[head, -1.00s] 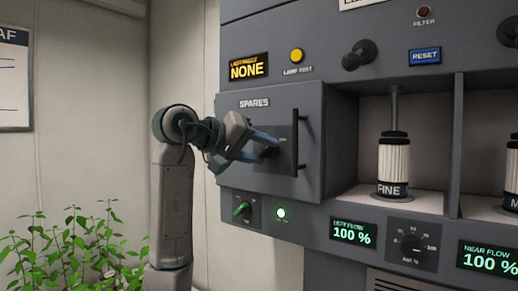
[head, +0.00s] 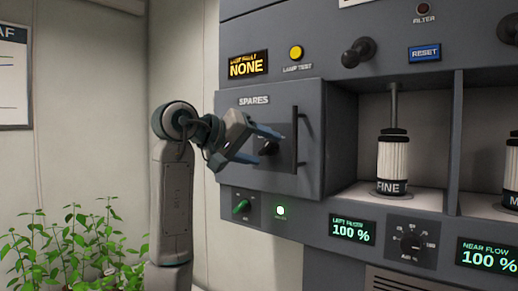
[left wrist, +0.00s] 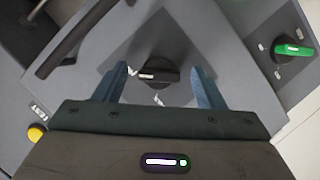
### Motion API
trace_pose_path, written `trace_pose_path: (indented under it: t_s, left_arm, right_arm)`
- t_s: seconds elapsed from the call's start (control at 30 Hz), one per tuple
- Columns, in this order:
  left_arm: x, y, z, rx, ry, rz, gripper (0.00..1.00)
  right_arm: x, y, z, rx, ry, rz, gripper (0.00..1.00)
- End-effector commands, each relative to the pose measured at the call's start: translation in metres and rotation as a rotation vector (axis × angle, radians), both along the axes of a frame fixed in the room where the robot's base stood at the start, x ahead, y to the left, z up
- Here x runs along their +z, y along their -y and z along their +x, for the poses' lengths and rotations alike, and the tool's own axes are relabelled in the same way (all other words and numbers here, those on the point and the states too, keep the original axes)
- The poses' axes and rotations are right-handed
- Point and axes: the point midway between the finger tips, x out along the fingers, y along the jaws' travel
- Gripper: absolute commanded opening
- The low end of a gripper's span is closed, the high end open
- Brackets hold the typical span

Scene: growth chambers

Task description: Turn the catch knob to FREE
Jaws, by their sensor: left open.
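The catch knob (head: 267,147) is a black knob on a dark plate on the front of the grey SPARES door. It also shows in the left wrist view (left wrist: 160,73), with a pale pointer mark towards the left and small white lettering around it, too small to read. My left gripper (head: 269,149) is open at the knob, one finger above and one below in the head view. In the left wrist view the fingers (left wrist: 160,70) stand on either side of the knob, with a gap on both sides. My right gripper is not in view.
A black bar handle (head: 295,140) stands out right of the knob. An open bay with a FINE cartridge (head: 392,165) is at right. Plants (head: 75,250) stand at lower left.

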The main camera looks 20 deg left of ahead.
Motion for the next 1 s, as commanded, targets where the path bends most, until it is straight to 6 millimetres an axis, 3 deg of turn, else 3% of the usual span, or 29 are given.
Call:
trace_pose_path:
  t_s: [0.17,0.6,1.0]
  left_arm:
    - [0.003,-0.012,-0.015,0.003,0.005,0.001,0.64]
    - [0.025,-0.056,-0.076,0.002,0.001,0.001,0.64]
    - [0.029,-0.061,-0.083,0.000,-0.001,0.001,0.64]
  right_arm:
    - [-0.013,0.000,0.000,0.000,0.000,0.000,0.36]
    - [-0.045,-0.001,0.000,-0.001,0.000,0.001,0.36]
    - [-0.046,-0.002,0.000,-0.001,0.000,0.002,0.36]
